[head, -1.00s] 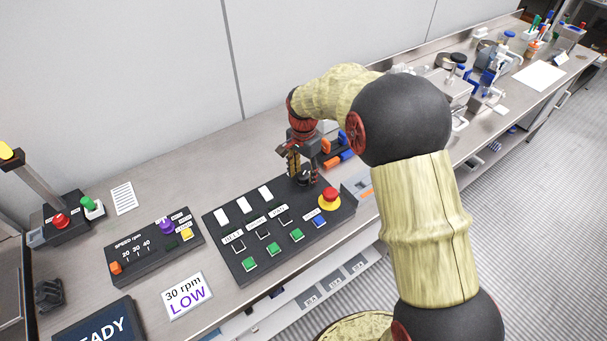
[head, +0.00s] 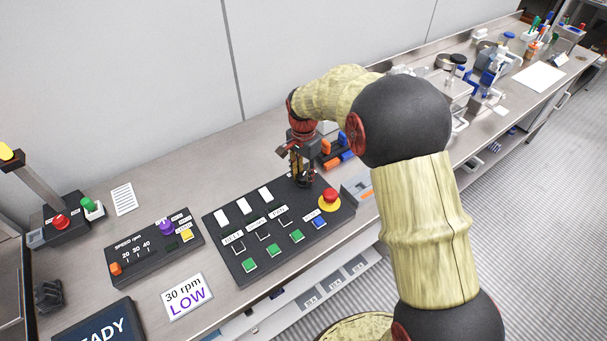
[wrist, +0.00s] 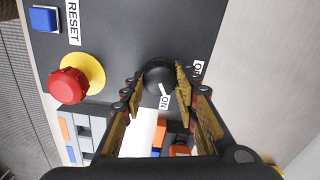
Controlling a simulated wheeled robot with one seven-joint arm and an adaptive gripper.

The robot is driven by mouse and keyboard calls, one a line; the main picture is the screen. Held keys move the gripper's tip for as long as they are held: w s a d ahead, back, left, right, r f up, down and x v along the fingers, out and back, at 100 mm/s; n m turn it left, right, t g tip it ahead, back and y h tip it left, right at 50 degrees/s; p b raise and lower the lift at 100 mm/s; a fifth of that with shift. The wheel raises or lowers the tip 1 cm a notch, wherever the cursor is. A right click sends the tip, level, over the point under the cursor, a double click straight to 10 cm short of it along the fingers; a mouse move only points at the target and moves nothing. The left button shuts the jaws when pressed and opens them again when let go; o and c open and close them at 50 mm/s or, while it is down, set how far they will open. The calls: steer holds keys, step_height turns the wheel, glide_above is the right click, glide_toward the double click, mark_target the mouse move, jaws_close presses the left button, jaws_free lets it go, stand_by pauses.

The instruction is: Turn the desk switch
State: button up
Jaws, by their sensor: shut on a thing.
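The desk switch is a round black knob with a white pointer line (wrist: 159,76), on the dark control panel (head: 235,215). In the wrist view it sits between my fingertips, with an ON label beside the pointer and another label, partly hidden, to its right. My gripper (wrist: 156,83) is shut on the knob, one finger on each side. In the head view my gripper (head: 302,184) points down at the panel's back right part and hides the knob.
A red mushroom button (head: 330,195) on a yellow base stands close beside the knob; it also shows in the wrist view (wrist: 68,86). A blue RESET button (head: 319,222) and several green buttons line the panel's front. Blue and orange items (head: 338,152) lie behind the panel.

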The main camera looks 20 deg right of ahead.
mark_target(303, 175)
steer(key=shift+n+p, duration=0.35)
steer(key=shift+n, duration=0.05)
steer(key=n+p, duration=0.3)
steer(key=n, duration=0.1)
steer(key=shift+r+n, duration=0.1)
steer(key=shift+n, duration=0.2)
steer(key=n+p, duration=0.2)
steer(key=n, duration=0.4)
steer(key=shift+p, duration=0.3)
steer(key=shift+w+n, duration=0.1)
steer(key=shift+n, duration=0.3)
steer(key=o, duration=1.1)
step_height(303, 175, up, 12)
steer(key=shift+f, duration=0.15)
